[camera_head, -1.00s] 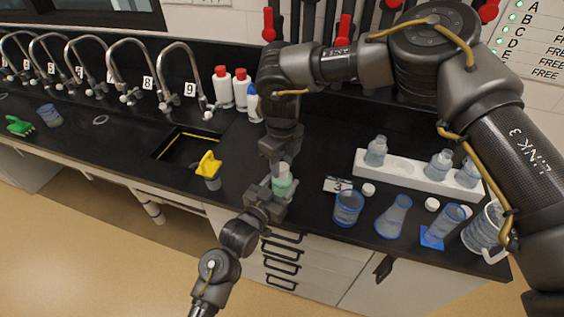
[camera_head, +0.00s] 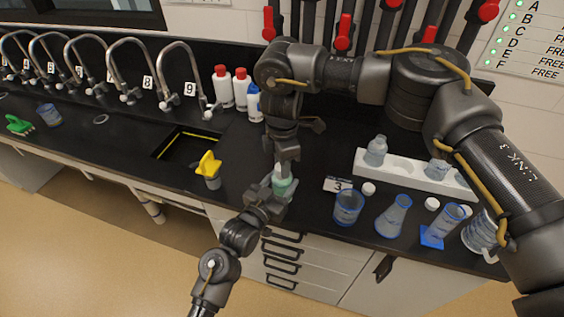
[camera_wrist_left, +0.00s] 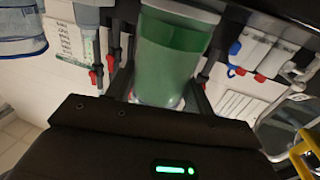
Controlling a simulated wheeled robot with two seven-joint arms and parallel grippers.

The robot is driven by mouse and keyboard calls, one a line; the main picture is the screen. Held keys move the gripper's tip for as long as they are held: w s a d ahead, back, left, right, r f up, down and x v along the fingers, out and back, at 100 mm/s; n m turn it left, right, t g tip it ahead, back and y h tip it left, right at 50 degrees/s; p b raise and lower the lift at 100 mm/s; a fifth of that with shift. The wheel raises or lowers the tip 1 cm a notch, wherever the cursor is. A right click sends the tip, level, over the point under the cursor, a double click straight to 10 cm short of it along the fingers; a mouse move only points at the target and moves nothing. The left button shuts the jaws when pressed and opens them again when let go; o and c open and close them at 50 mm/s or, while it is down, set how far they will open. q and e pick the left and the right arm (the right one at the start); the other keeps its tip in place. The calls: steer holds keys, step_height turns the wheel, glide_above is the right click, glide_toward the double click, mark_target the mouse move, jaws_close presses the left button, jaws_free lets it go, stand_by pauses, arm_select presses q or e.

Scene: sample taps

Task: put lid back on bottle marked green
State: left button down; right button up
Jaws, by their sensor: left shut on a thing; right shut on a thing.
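The bottle with green contents (camera_head: 283,187) is held upright near the counter's front edge. My left gripper (camera_head: 271,196) is shut around it from the front. In the left wrist view, which is upside down, the green bottle (camera_wrist_left: 172,58) sits between the fingers; its neck end is largely hidden. My right gripper (camera_head: 285,161) points down directly above the bottle, shut on a small pale thing at the bottle's mouth, apparently the lid. The fingers hide most of it, and I cannot tell whether it is seated. Loose white lids (camera_head: 369,188) and (camera_head: 432,204) lie on the counter.
A white rack (camera_head: 404,172) with bottles stands behind a beaker (camera_head: 347,206), a flask (camera_head: 393,214) and a cylinder (camera_head: 444,222) at the right. A number 3 card (camera_head: 338,185) stands near the beaker. A yellow-topped item (camera_head: 209,165) is left, beside the sink (camera_head: 186,146).

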steer(key=m, duration=0.6)
steer(key=shift+m, duration=0.4)
steer(key=o, duration=1.2)
steer(key=shift+c, duration=0.2)
step_height(320, 180, up, 12)
arm_select(q)
steer(key=shift+c, duration=2.4)
jaws_free()
